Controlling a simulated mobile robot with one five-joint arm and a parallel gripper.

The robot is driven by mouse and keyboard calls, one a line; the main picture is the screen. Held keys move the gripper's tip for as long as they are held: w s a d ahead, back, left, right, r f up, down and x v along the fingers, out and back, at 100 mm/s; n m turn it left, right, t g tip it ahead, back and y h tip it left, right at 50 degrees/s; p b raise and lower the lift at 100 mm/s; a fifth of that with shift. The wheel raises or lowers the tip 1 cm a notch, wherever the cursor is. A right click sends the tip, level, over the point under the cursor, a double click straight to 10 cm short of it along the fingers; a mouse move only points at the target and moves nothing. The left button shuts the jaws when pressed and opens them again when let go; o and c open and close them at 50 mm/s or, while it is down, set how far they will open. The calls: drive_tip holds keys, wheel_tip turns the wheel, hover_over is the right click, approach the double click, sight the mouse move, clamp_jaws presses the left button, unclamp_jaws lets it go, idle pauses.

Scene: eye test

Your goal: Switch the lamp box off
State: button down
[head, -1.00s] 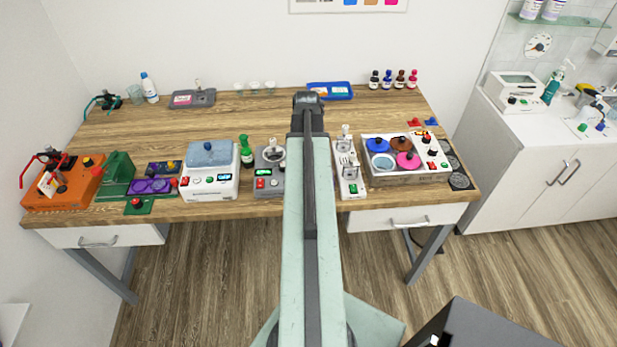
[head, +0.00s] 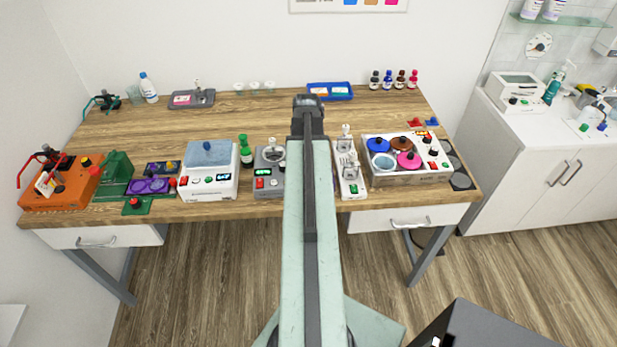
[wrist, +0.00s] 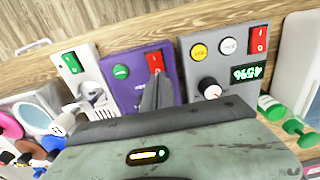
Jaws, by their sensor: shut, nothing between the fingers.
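A purple box (wrist: 139,96) with a red rocker switch (wrist: 155,62) and a round green button or lamp (wrist: 121,71) is in the middle of the wrist view. It seems to be the lamp box, but I cannot read its label. My gripper (wrist: 157,78) is shut and empty, over the purple box with its tips just below the red rocker. I cannot tell whether they touch it. The fingers hide part of the panel. In the head view my own arm covers most of the purple box and my gripper is hidden.
A grey box (wrist: 226,70) with a knob, a red switch and a display stands close on the right in the wrist view. A white box (wrist: 73,62) with a green switch stands close on the left. A green bottle (head: 246,151) is near.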

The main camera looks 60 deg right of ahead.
wheel_tip(320, 180, up, 7)
drive_tip(key=p, duration=0.7)
idle(0.3)
drive_tip(key=w+a+n, duration=0.1)
drive_tip(key=w+a, duration=0.2)
drive_tip(key=w+a+f+b, duration=0.1)
drive_tip(key=w+a, duration=0.1)
drive_tip(key=w, duration=0.2)
drive_tip(key=w+a+f+n+b, duration=0.1)
drive_tip(key=w+a, duration=0.2)
drive_tip(key=shift+w+a+n, duration=0.25)
drive_tip(key=shift+a+n, duration=0.05)
drive_tip(key=shift+a, duration=0.05)
drive_tip(key=w+a+f+n+b, duration=0.15)
drive_tip(key=w+a, duration=0.25)
drive_tip(key=a, duration=0.5)
drive_tip(key=w+a+f+n+b, duration=0.15)
drive_tip(key=w+a, duration=0.25)
drive_tip(key=a, duration=0.4)
drive_tip(key=w+a+f+n+b, duration=0.1)
drive_tip(key=w+a+n, duration=0.25)
drive_tip(key=a, duration=0.55)
drive_tip(key=a+n, duration=0.1)
drive_tip(key=a, duration=1.3)
drive_tip(key=shift+s+a+f+n+b, duration=0.25)
drive_tip(key=shift+a+f+n+b, duration=0.1)
drive_tip(key=shift+f+b, duration=0.1)
